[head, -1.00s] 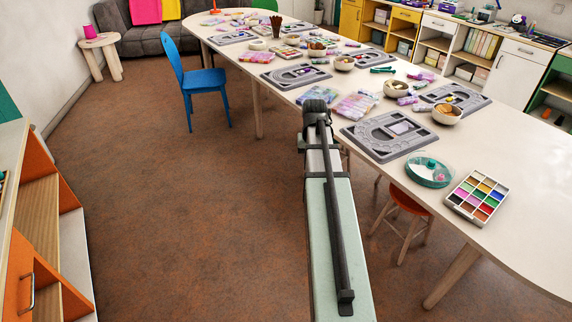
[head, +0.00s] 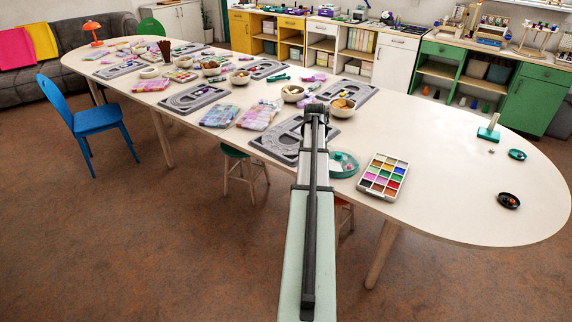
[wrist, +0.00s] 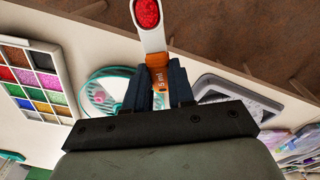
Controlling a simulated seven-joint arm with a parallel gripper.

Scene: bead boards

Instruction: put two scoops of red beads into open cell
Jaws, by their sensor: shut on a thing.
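My gripper (wrist: 159,82) is shut on the orange handle of a scoop (wrist: 154,40). The scoop's white bowl is full of red beads (wrist: 146,13) and points away from my gripper, over the floor beyond the table edge in the wrist view. A bead tray (wrist: 64,67) with several coloured cells is at the left there, and on the table right of my arm in the head view (head: 359,193). A round teal case (wrist: 85,108) with a clear top lies beyond the scoop handle. I cannot tell which of its cells is open.
A grey bead board (head: 262,146) lies left of my arm, with bead bags (head: 262,114) and bowls (head: 292,93) behind it. A dark round dish (head: 509,201) and a teal stand (head: 489,132) are at the right. The tabletop between tray and dish is clear.

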